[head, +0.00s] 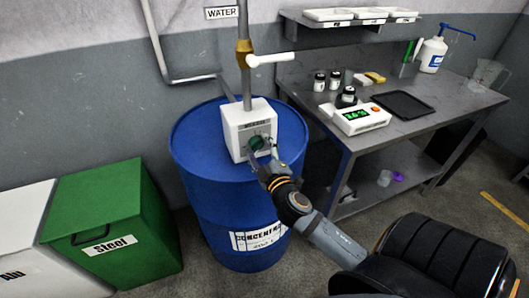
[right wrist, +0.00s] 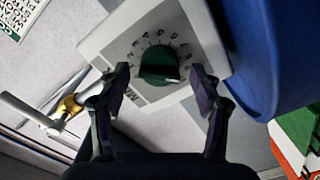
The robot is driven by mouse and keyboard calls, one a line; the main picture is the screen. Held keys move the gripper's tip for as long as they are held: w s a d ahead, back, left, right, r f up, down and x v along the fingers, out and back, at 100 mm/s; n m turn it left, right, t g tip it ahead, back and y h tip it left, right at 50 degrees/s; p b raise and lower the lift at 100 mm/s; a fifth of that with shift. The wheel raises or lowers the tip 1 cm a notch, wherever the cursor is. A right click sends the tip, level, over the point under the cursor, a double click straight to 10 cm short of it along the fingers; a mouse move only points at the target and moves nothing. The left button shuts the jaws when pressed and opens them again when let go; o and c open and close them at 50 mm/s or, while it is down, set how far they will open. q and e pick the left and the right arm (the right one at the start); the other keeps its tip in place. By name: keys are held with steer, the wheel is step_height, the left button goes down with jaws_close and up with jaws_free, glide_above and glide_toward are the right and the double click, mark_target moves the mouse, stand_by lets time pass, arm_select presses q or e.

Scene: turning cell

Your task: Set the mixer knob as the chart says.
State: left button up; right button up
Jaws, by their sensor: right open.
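The mixer is a white box (head: 248,128) on top of the blue drum, with a green knob (head: 257,143) on its front. In the right wrist view the knob (right wrist: 160,66) sits in a ring of printed numbers; I cannot tell surely which number it points to. My right gripper (head: 264,162) is at the box front. In the right wrist view its open fingers (right wrist: 160,78) stand on either side of the knob, apart from it. A white sheet with green print (right wrist: 18,14) is cut off at the top left; its text is unreadable. My left gripper is not in view.
The blue drum (head: 205,185) stands between a green steel bin (head: 110,215) and a grey bench (head: 290,75) holding a scale (head: 360,119), jars and a black tray (head: 403,104). A pipe with a brass fitting and white lever (head: 272,60) rises behind the box.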

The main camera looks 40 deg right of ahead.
steer(key=v, duration=1.1)
steer(key=shift+s, duration=0.15)
steer(key=s+d+f+m+g+p, duration=0.1)
steer(key=s+d+f+g, duration=0.15)
steer(key=f, duration=0.85)
steer(key=s+d+f+m+g+p, duration=0.1)
steer(key=f+g, duration=0.2)
steer(key=f, duration=0.7)
steer(key=s+d+f+g+p, duration=0.1)
steer(key=d+f+g, duration=0.15)
steer(key=f, duration=0.85)
steer(key=s+f+m+g+y+p, duration=0.1)
steer(key=s+f+m+g+y, duration=0.15)
steer(key=s+f, duration=0.75)
steer(key=s+a+f+m+g, duration=0.1)
steer(key=s+a+f+g, duration=0.1)
steer(key=s+f, duration=0.4)
steer(key=s+a+f+m+g+y+p, duration=0.1)
steer(key=s+a+f+m+g, duration=0.1)
steer(key=s+f, duration=0.5)
steer(key=s+a+g, duration=0.1)
steer(key=s+a, duration=0.1)
steer(key=shift+a+g, duration=0.35)
steer(key=shift+a, duration=0.05)
steer(key=shift+c, duration=0.4)
